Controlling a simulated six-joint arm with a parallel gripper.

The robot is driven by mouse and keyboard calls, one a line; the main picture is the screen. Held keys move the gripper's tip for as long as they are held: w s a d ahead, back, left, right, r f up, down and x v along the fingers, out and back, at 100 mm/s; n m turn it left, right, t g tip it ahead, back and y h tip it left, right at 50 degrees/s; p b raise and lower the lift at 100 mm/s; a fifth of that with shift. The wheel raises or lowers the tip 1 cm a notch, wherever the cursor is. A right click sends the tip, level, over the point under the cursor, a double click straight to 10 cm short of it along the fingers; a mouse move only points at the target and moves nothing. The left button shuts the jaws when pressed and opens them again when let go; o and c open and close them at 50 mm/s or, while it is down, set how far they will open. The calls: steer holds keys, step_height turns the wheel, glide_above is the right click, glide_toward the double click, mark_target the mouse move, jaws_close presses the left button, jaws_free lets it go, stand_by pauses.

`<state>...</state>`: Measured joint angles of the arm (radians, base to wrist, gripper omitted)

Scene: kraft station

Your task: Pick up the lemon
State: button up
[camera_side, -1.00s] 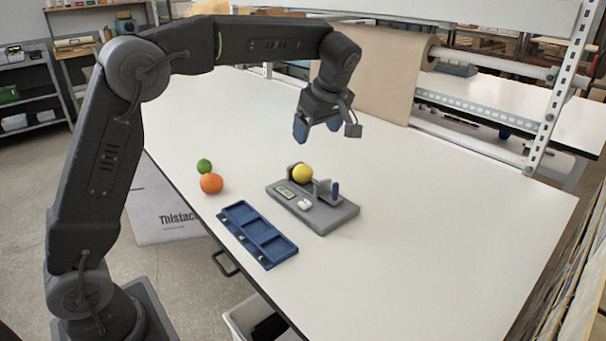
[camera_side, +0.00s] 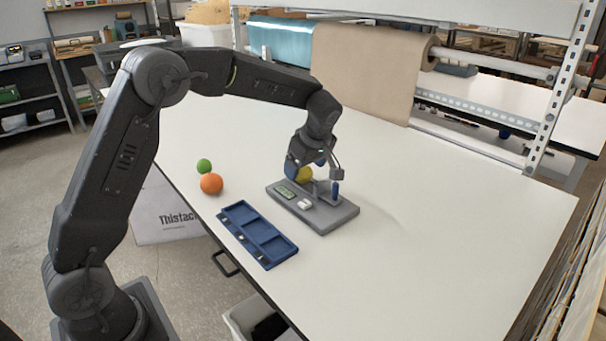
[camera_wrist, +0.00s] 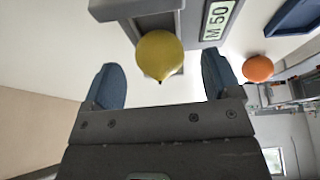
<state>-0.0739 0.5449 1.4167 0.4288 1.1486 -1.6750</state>
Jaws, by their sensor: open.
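The yellow lemon (camera_side: 305,175) sits on the grey fixture (camera_side: 325,218), at its back edge. It is partly hidden by my gripper in the side view. My gripper (camera_side: 305,168) is open and low over the fixture, with its blue fingertips around the lemon's place. In the wrist view the lemon (camera_wrist: 160,54) lies between the two spread blue fingers of my gripper (camera_wrist: 162,82), with a gap on each side.
An orange (camera_side: 211,184) and a green fruit (camera_side: 204,166) lie on the white table left of the fixture. A blue compartment tray (camera_side: 258,236) lies in front of it. The table's right side is clear.

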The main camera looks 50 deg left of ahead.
steer(key=shift+x, duration=1)
steer(key=c, duration=1.1)
